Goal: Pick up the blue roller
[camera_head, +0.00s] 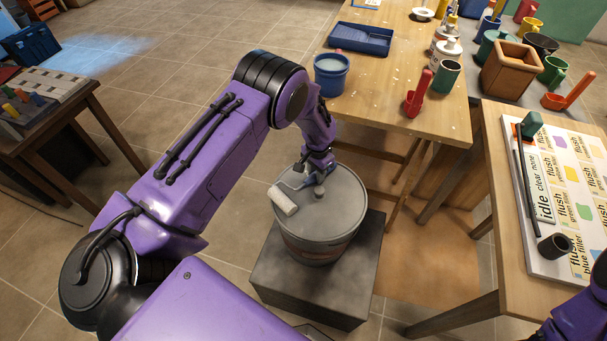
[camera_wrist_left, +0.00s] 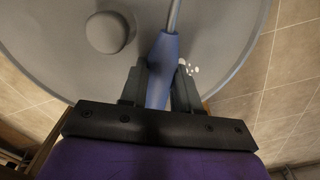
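The blue roller has a white sleeve (camera_head: 282,200) lying over the left part of the grey drum lid (camera_head: 345,195). Its blue handle (camera_wrist_left: 161,72) shows in the left wrist view, with a thin metal rod running up from it. My left gripper (camera_head: 318,176) is low over the drum; in the left wrist view its two dark fingers (camera_wrist_left: 160,88) are on both sides of the handle, close against it. The roller is at or very near the lid; I cannot tell whether it touches. My right gripper is not in view; only purple arm parts show at the lower right.
A round grey knob (camera_wrist_left: 108,32) stands on the lid beside the handle. The drum rests on a dark block (camera_head: 310,285). A wooden table (camera_head: 395,80) behind holds a blue bucket (camera_head: 331,75) and red scoop (camera_head: 418,95). Another table with a printed board (camera_head: 570,190) is at right.

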